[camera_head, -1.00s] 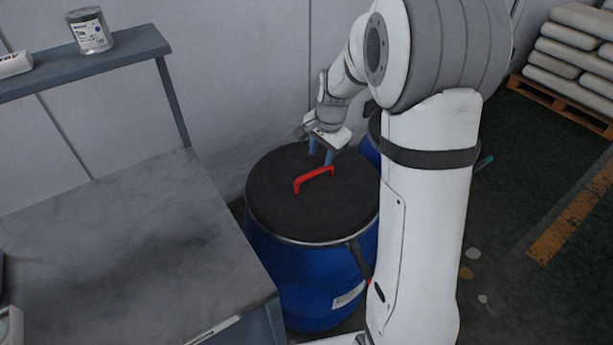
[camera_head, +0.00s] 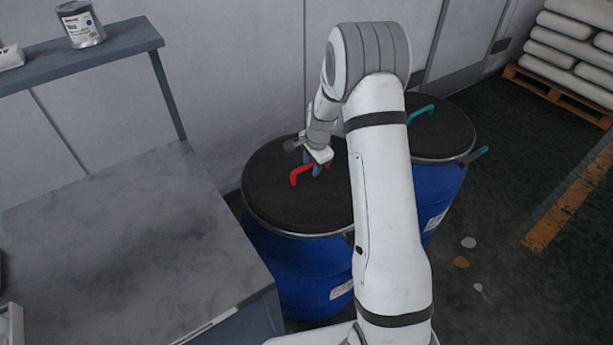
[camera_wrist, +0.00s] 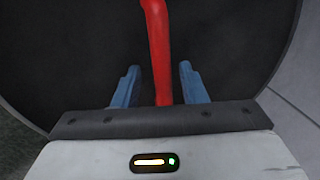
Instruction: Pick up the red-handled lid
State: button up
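The lid (camera_head: 265,195) is a dark round disc with a red handle (camera_head: 298,176), lying on a blue drum (camera_head: 300,270). My gripper (camera_head: 316,168) is low over the lid, at the handle. In the wrist view the red handle (camera_wrist: 161,50) runs between the two blue fingers of my gripper (camera_wrist: 156,85), with a gap on each side. The fingers are open and hold nothing. The right part of the lid is hidden behind my arm in the head view.
A second blue drum (camera_head: 436,205) with a dark lid and teal handle (camera_head: 421,113) stands to the right. A grey bench (camera_head: 110,240) with a raised shelf (camera_head: 80,62) is at the left. A wall is close behind. Sacks on a pallet (camera_head: 555,92) stand far right, with open floor before them.

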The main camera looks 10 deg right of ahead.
jog(key=shift+a+f, duration=0.1)
jog(key=shift+f, duration=0.3)
grip_shut()
dwell(1.2)
